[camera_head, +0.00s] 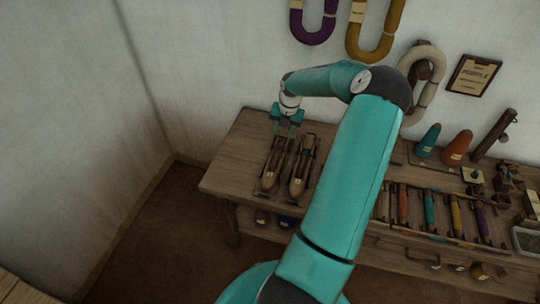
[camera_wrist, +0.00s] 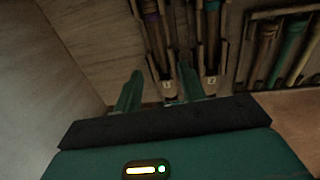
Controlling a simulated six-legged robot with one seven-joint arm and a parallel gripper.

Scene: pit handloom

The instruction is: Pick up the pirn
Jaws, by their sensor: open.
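My gripper (camera_head: 287,126) is open above the left part of the wooden bench, over the upper ends of two boat-shaped wooden shuttles. Its two teal fingers show in the wrist view (camera_wrist: 159,84), apart, and I see nothing held. The left shuttle (camera_head: 270,180) and right shuttle (camera_head: 298,186) lie side by side. In the wrist view, a purple-ended pirn (camera_wrist: 152,20) appears in one shuttle and a teal-ended pirn (camera_wrist: 211,8) in the other. Several coloured pirns, among them an orange one (camera_head: 402,204) and a teal one (camera_head: 429,210), lie in a rack to the right. Which pirn is meant cannot be told.
The bench (camera_head: 225,180) is bare at its left end. Teal and orange cones (camera_head: 457,147) stand at the back right beside a leaning dark tool (camera_head: 494,135). Yarn hanks (camera_head: 375,30) and a plaque (camera_head: 474,77) hang on the wall behind. My arm hides the bench's middle.

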